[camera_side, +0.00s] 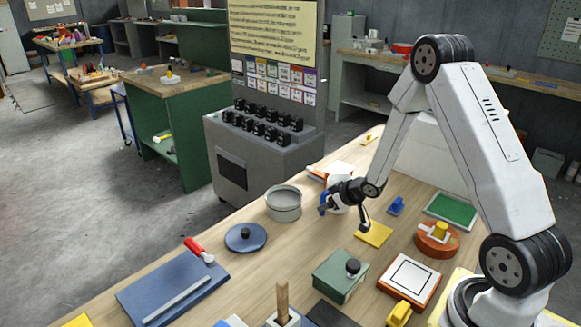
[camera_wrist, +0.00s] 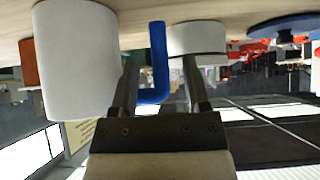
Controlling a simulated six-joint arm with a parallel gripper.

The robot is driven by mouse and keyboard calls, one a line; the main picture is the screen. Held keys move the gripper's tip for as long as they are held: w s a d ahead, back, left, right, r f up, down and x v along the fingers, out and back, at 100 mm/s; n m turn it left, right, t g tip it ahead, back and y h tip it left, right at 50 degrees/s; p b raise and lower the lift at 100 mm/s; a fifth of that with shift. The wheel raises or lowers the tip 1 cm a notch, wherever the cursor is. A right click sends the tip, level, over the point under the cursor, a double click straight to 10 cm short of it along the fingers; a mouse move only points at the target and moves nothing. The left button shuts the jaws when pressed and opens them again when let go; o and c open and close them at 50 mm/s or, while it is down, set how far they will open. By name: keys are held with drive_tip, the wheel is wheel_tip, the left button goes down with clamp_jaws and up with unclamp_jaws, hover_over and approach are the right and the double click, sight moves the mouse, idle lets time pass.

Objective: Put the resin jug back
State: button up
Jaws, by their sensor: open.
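The resin jug seems to be the white cylinder with a blue handle. Its white body (camera_side: 341,208) stands on the bench in the side view, partly hidden by my gripper. In the wrist view, which looks upside down, the jug (camera_wrist: 78,60) fills the left. Its blue handle (camera_wrist: 157,50) lies between my two fingers. My gripper (camera_wrist: 160,75) is open, with a finger on each side of the handle and a visible gap on the right. In the side view my gripper (camera_side: 335,190) is low over the bench beside the blue handle (camera_side: 323,204).
A grey pot (camera_side: 283,207) and a blue lid (camera_side: 246,237) stand left of the jug. Bare wood shows between the pot and the green box.

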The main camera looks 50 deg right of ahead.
drive_tip(key=v, duration=0.9)
drive_tip(key=shift+a+r, duration=0.1)
idle(0.7)
drive_tip(key=s+a+r+g, duration=0.2)
drive_tip(key=s+a, duration=0.3)
drive_tip(key=a, duration=0.3)
drive_tip(key=s+a+r+g, duration=0.2)
drive_tip(key=s+a+g, duration=0.2)
drive_tip(key=a, duration=0.5)
drive_tip(key=shift+s+r, duration=0.15)
drive_tip(key=shift+s, duration=0.3)
